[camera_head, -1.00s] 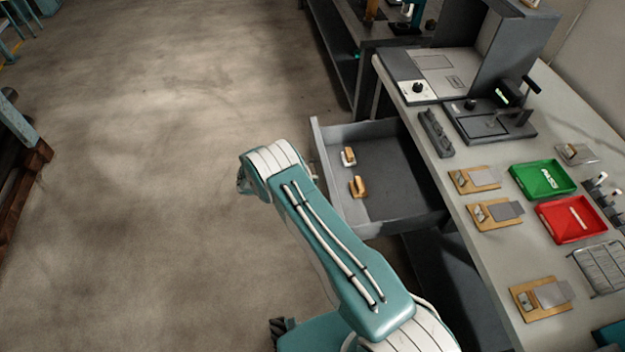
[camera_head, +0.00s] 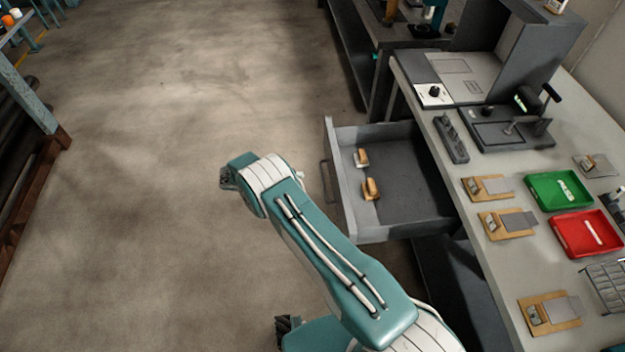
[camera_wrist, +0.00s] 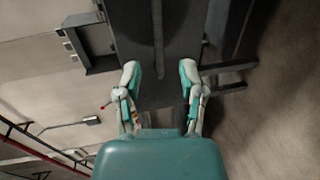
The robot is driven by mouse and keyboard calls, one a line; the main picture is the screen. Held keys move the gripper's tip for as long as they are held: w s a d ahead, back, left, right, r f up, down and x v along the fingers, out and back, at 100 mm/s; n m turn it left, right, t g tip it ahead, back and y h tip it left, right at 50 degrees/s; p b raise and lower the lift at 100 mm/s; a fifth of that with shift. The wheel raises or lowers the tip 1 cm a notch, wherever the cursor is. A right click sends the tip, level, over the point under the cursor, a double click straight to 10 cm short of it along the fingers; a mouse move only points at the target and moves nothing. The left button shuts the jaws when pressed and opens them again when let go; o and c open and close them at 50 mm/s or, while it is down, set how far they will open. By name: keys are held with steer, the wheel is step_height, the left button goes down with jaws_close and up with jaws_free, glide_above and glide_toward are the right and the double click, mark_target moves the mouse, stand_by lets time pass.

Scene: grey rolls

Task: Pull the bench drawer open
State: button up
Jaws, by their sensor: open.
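The bench drawer (camera_head: 402,224) stands pulled out from the grey bench, with its inside in view. Two small tan-and-white items (camera_head: 371,189) lie in it, near its front panel. Its handle (camera_head: 327,182) shows on the outer face of the front panel. In the wrist view my gripper (camera_wrist: 160,72) is open, with its two teal-and-white fingers apart and nothing between them. In the head view my arm reaches up to the left of the drawer, and a floor gap shows between the arm's end and the handle. The fingers are mostly hidden there.
The bench top (camera_head: 480,262) carries a green tray (camera_head: 558,188), a red tray (camera_head: 575,246), several wooden-based plates and a dark fixture (camera_head: 505,128). A second bench stands behind. The floor (camera_head: 170,200) left of my arm is clear. A rack (camera_head: 22,140) stands at the far left.

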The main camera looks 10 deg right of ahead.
steer(key=v, duration=0.2)
steer(key=shift+a, duration=0.4)
steer(key=s+d+r+y, duration=0.2)
steer(key=d+r+y, duration=0.1)
steer(key=r, duration=0.7)
steer(key=s+d+r+y, duration=0.2)
steer(key=d+r+y, duration=0.1)
steer(key=r, duration=0.6)
steer(key=s+d+r+y, duration=0.2)
steer(key=d+r+y, duration=0.1)
steer(key=r, duration=0.7)
steer(key=s+d+r+t+y, duration=0.2)
steer(key=s+d+r+y, duration=0.15)
steer(key=s+r, duration=0.75)
steer(key=s+f+t+y, duration=0.1)
steer(key=s+t+y, duration=0.2)
steer(key=s, duration=1.1)
steer(key=shift+s+a+f+n+t, duration=0.2)
steer(key=shift+s+a+n+t, duration=0.1)
steer(key=shift+t, duration=0.4)
